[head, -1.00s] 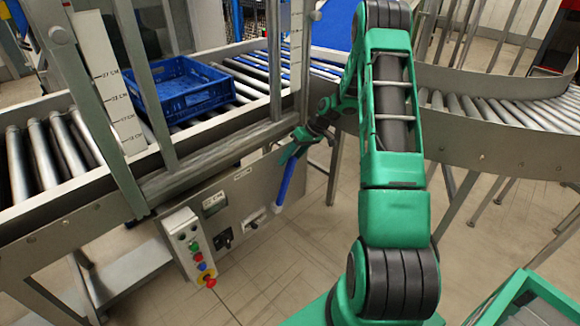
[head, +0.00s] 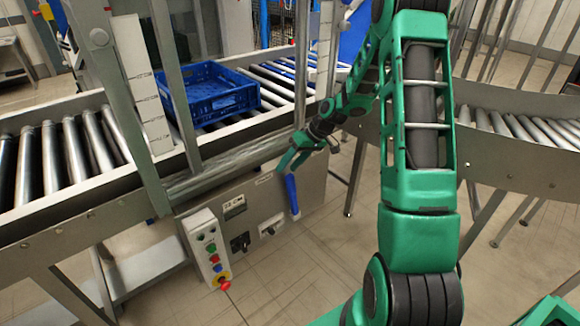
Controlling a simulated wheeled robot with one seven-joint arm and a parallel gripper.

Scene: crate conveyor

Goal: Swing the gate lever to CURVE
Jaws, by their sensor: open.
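The gate lever is a blue handle (head: 292,196) at the right end of the grey control panel (head: 252,205), beside a white-and-dark fitting (head: 271,227). It stands nearly upright, its top leaning slightly left. My gripper (head: 291,161) is open at the lever's upper end, with green fingers beside or just above it. I cannot tell whether they touch it. The labels on the panel are too small to read, so the CURVE position cannot be made out.
A blue crate (head: 212,92) sits on the roller conveyor (head: 70,155) behind a metal frame. A button box (head: 207,250) with a red knob hangs left of the lever. A curved roller conveyor (head: 510,130) is at right. Open floor lies below the panel.

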